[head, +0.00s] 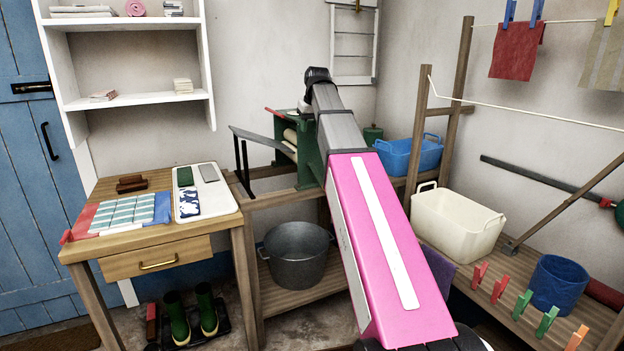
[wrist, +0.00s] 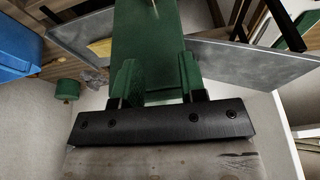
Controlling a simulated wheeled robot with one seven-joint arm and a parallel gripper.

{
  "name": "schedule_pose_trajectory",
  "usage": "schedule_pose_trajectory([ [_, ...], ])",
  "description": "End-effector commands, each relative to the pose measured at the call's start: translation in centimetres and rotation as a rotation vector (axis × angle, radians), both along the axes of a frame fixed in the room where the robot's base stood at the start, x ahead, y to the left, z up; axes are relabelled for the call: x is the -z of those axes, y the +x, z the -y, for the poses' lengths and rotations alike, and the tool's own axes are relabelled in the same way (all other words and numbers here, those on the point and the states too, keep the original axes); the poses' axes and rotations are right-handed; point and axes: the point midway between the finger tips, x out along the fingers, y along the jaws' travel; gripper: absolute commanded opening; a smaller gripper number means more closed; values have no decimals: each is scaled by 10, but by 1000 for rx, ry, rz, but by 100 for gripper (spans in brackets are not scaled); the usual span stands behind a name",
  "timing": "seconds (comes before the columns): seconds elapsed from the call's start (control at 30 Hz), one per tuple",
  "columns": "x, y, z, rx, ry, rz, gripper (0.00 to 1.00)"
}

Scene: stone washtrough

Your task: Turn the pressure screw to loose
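The green-framed mangle (head: 312,160) with pale rollers (head: 290,137) stands on the wooden bench behind my arm. My arm hides part of its top and right side in the head view, and I cannot make out the pressure screw there. In the wrist view a broad green part of the mangle (wrist: 150,45) lies beyond my gripper. A small thin pale piece shows at the top edge; I cannot tell whether it belongs to the screw. My gripper (wrist: 158,78) is open, its two fingers apart, with nothing visibly held between them. In the head view its fingers are hidden.
Grey boards (wrist: 240,62) extend on both sides of the green part. A blue tub (head: 425,154) and a green can (wrist: 67,89) are close by. A cream tub (head: 455,217) stands at right, a metal pot (head: 296,252) below, and a small table (head: 150,235) at left.

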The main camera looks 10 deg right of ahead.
Motion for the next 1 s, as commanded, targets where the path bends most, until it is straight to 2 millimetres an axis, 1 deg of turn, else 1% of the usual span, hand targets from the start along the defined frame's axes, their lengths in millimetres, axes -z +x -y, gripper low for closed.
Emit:
schedule_pose_trajectory([
  [0.03,10,-3,0,3,0,-5,38],
  [0.1,22,-4,-1,6,0,-12,38],
  [0.6,105,-20,-2,37,-1,-54,38],
  [0.8,137,-29,-3,49,-3,-71,38],
  [1.0,163,-38,-4,60,-4,-85,38],
])
